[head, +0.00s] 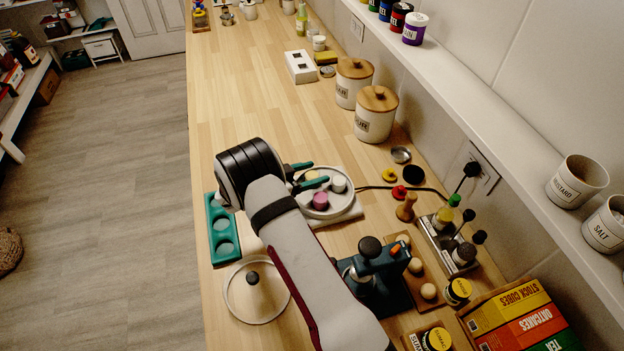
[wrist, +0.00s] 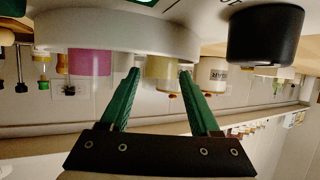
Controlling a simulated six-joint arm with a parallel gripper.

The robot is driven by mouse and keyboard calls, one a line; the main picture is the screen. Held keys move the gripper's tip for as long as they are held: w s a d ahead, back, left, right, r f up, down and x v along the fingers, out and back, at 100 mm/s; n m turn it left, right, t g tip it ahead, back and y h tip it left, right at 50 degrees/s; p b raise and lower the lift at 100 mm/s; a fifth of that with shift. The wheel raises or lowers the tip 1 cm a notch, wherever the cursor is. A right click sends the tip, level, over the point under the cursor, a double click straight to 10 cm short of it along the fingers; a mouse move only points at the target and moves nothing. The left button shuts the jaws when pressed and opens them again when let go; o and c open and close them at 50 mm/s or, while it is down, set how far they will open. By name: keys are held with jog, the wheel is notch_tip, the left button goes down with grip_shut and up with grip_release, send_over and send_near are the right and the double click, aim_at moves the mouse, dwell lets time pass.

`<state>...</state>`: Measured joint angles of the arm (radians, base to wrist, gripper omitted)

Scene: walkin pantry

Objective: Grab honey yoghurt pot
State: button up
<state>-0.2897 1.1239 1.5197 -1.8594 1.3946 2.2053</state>
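A round white turntable (head: 345,209) carries a pale yellow pot (head: 311,176), a white pot (head: 338,184) and a magenta pot (head: 320,201). No label is readable on them; the yellow one looks like the honey pot. My gripper (head: 307,174) reaches over the turntable's left side, its green fingers apart around the yellow pot. The wrist view appears upside down. There the yellow pot (wrist: 163,70) shows between my open fingertips (wrist: 159,76), close to the right finger. The magenta pot (wrist: 90,62) is outside the left finger. Contact cannot be told.
A teal tray with round wells (head: 222,232) and a glass lid (head: 257,291) lie left of my arm. A dark blue device (head: 385,285) stands right. Wooden-lidded canisters (head: 376,115) stand behind.

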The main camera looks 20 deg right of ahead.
grip_shut()
